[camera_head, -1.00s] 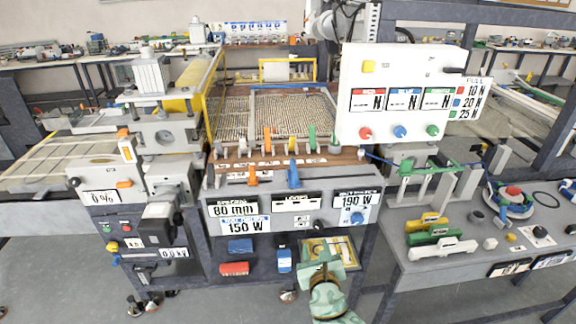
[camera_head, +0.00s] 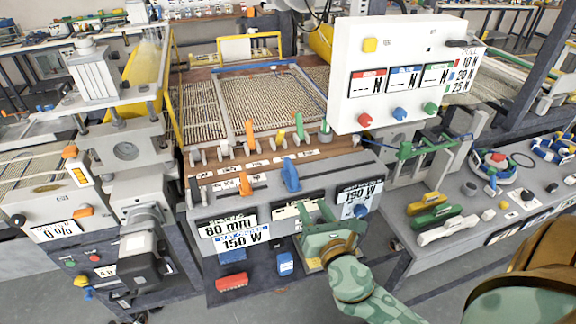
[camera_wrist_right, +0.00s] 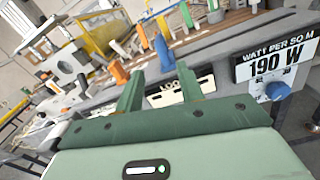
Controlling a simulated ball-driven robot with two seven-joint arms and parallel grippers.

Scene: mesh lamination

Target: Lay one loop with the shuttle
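My right gripper (camera_head: 312,210) is open and empty, with its fingers toward the front panel, just before the loops display (camera_head: 293,209). In the right wrist view both green fingers (camera_wrist_right: 160,84) stand apart, with the loops display (camera_wrist_right: 172,94) partly between them. A woven mesh bed (camera_head: 272,100) lies behind the panel. A row of levers, orange (camera_head: 250,130) and green (camera_head: 300,125) among them, stands along its front edge. A blue handle (camera_head: 290,175) and an orange handle (camera_head: 245,184) stand on the panel top. I cannot tell which piece is the shuttle. My left gripper is not in view.
A white force display box (camera_head: 400,50) overhangs the bed's right side. The right bench (camera_head: 470,270) holds yellow, green and white bar-shaped pieces (camera_head: 435,217). A press-like machine (camera_head: 125,150) stands at left. Red (camera_head: 231,282) and blue blocks (camera_head: 285,264) sit below the panel.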

